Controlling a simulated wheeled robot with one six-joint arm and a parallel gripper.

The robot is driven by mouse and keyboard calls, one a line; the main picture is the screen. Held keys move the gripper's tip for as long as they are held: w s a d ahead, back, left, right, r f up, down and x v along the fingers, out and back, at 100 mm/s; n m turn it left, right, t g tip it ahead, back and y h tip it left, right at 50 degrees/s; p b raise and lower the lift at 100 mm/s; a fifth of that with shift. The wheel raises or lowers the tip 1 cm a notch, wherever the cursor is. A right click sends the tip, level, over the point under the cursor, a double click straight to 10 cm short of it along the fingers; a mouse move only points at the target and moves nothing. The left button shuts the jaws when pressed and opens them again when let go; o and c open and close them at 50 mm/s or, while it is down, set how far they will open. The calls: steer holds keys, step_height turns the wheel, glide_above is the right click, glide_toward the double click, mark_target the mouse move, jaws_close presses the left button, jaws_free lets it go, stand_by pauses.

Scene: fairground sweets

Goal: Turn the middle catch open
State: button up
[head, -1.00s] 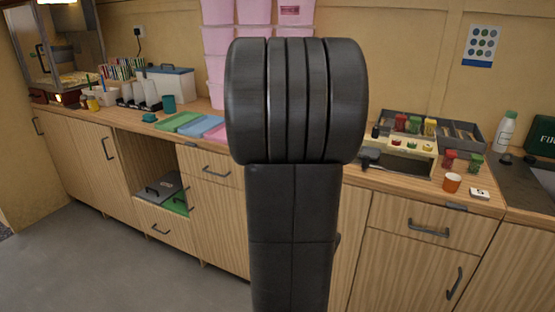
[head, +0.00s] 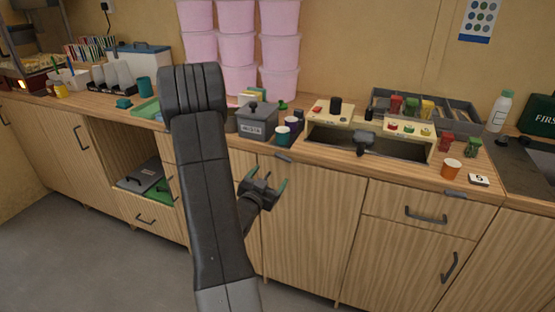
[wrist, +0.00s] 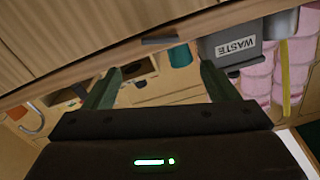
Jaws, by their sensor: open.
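A small dark catch (head: 283,157) sits on the front edge of the wooden counter, above a plain cabinet door (head: 312,225). It is the middle one by its place; it looks like a flat bar lying along the edge. In the wrist view the dark bar (wrist: 160,41) shows just beyond the gap between my fingers. My gripper (head: 266,180) is open and empty, in front of the door, a little below and left of the catch, apart from it. Another catch (head: 453,193) is on the edge at the right. Any left catch is hidden behind my arm.
A grey waste bin (head: 257,122) and teal cup (head: 283,135) stand on the counter near the catch. Door handles (head: 427,215) stick out. The floor in front is clear.

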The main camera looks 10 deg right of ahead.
mark_target(282, 159)
steer(key=p+x, duration=0.1)
steer(key=x, duration=0.9)
steer(key=shift+w+d+p, duration=0.2)
steer(key=shift+w+p, duration=0.05)
steer(key=shift+p, duration=0.15)
steer(key=c, duration=1)
steer(key=shift+f, duration=0.1)
